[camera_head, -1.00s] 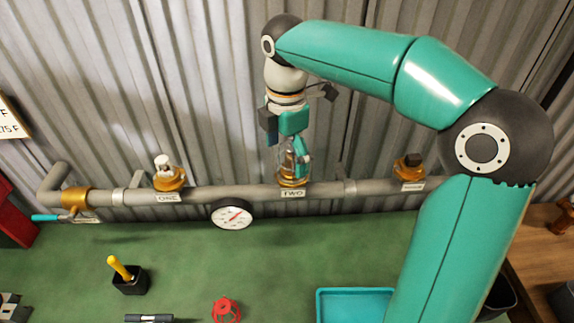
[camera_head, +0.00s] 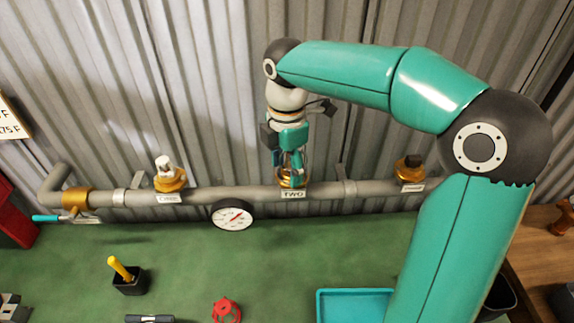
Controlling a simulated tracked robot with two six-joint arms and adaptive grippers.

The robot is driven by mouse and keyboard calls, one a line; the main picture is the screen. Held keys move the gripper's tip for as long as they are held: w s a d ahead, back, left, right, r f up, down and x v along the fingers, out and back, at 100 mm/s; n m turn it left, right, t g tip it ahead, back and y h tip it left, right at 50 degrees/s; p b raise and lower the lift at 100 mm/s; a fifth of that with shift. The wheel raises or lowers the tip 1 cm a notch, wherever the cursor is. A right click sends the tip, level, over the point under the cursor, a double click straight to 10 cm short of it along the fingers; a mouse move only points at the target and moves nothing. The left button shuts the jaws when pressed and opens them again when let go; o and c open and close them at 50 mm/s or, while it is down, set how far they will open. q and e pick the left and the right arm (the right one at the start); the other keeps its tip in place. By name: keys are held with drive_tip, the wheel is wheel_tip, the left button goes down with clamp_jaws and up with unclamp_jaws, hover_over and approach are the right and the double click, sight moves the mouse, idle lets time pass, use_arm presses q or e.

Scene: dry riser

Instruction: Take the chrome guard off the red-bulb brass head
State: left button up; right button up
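The brass head at the TWO label (camera_head: 291,182) stands on the grey pipe. My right gripper (camera_head: 288,165) points down at this head, with its fingers at the chrome guard above the brass. The gripper mostly hides the guard and any bulb, so I cannot tell the bulb's colour or whether the fingers grip. A second brass head (camera_head: 171,184) to the left has a whitish top. A third brass head (camera_head: 409,174) to the right has a dark top. My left gripper is out of view.
The pipe (camera_head: 245,194) runs along the corrugated wall. A pressure gauge (camera_head: 232,215) hangs in front of it. On the green bench are a yellow-handled tool in a black holder (camera_head: 129,281), a red handwheel (camera_head: 226,311) and a teal tray (camera_head: 320,306). The bench between is clear.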

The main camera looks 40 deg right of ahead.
drive_tip(key=shift+f, duration=0.15)
drive_tip(key=shift+c, duration=0.9)
drive_tip(key=o, duration=0.4)
drive_tip(key=c, duration=0.4)
drive_tip(key=shift+r+p, duration=0.4)
drive_tip(key=shift+r, duration=0.2)
drive_tip(key=c, duration=0.4)
drive_tip(key=shift+r+p, duration=0.55)
drive_tip(key=shift+r, duration=3.1)
drive_tip(key=shift+r, duration=0.15)
